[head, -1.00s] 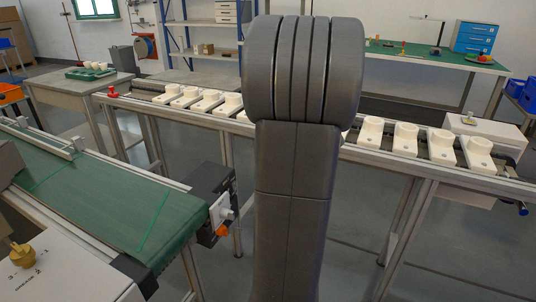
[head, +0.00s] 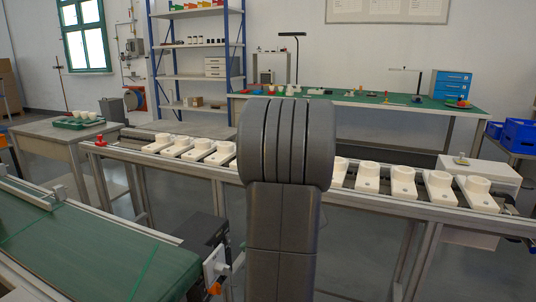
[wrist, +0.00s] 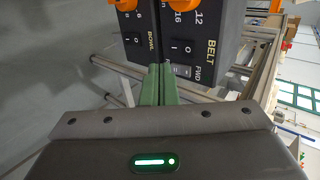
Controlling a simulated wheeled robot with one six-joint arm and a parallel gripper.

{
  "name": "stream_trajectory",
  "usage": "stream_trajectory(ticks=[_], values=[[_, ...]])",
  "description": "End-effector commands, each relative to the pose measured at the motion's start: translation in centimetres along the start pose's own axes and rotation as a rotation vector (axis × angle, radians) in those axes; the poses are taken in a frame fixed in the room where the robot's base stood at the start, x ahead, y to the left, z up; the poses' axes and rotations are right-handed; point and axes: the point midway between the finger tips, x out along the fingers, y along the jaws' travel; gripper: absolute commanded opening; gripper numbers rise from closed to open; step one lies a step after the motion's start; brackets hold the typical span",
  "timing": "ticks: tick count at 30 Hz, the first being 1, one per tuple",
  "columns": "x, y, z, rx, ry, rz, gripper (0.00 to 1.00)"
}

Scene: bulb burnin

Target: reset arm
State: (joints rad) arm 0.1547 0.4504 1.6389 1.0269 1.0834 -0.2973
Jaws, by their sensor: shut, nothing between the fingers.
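My gripper (wrist: 158,72) shows in the wrist view with its two green fingers closed together and nothing between them. Beyond the fingertips is a dark control box (wrist: 215,42) with orange knobs and the labels BELT, BOWL and FWD. I cannot tell from this view how far the tips are from the box, and no contact is clear. In the head view my own grey arm stands upright in the middle and hides part of the scene; my gripper does not show there.
A green conveyor belt (head: 90,252) is at the lower left. A long rail bench (head: 400,208) with several white sockets (head: 403,181) crosses behind my arm. A side table (head: 58,140) stands left; a green-topped workbench (head: 350,100) and shelves (head: 197,75) stand behind. Grey floor shows between.

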Motion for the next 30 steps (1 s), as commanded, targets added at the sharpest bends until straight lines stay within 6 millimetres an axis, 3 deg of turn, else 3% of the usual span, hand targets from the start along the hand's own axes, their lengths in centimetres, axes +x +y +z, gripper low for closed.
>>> stream_trajectory(ticks=[4, 12, 23, 30], values=[[-2.0, -0.2, 0.0, 0.001, 0.002, 0.000, 0.00], [-2.8, -0.1, 0.0, 0.000, 0.000, 0.001, 0.00], [-2.4, 0.0, 0.0, 0.001, 0.000, 0.001, 0.00], [0.1, 0.1, 0.1, 0.000, -0.002, 0.001, 0.00]])
